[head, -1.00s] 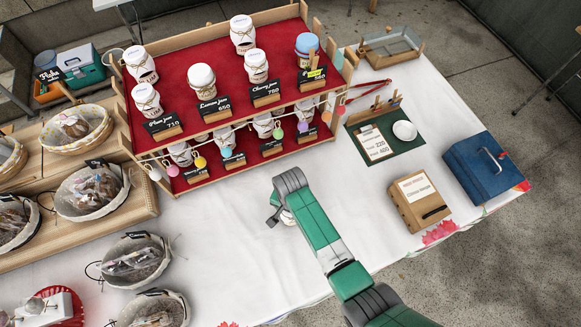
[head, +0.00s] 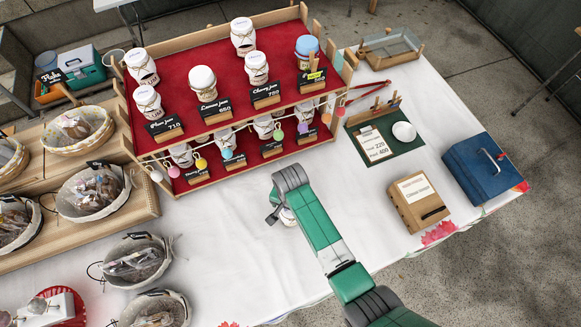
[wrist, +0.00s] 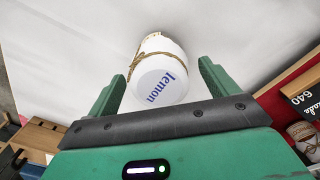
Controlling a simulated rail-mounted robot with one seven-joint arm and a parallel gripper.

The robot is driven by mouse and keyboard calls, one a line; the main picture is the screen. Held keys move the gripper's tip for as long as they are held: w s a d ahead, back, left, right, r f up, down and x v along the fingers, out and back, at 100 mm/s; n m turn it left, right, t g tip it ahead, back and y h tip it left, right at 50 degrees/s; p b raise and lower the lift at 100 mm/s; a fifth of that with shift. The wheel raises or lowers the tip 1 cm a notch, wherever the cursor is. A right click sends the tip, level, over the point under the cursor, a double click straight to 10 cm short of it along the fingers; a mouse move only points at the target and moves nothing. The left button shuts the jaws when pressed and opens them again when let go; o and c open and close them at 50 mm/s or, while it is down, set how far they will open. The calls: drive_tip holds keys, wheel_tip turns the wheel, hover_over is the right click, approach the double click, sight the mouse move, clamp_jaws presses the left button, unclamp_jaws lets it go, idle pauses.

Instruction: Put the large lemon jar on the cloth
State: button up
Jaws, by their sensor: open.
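A jar with a white lid lettered "lemon" (wrist: 158,84) and twine around it stands on the white cloth (wrist: 60,40). In the head view only a small part of this jar (head: 288,217) shows beneath my arm, on the cloth in front of the shelf. My gripper (wrist: 158,70) is open, with one finger on each side of the jar; gaps show between the fingers and the jar. In the head view my gripper (head: 277,212) is mostly hidden by my wrist.
The red two-tier shelf (head: 185,45) holds several jars; one stands behind the "Lemon jam" sign (head: 213,110). Baskets (head: 138,260) stand on the left.

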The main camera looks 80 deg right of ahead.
wheel_tip(320, 180, up, 9)
drive_tip(key=shift+f+p, duration=0.1)
drive_tip(key=shift+p, duration=0.55)
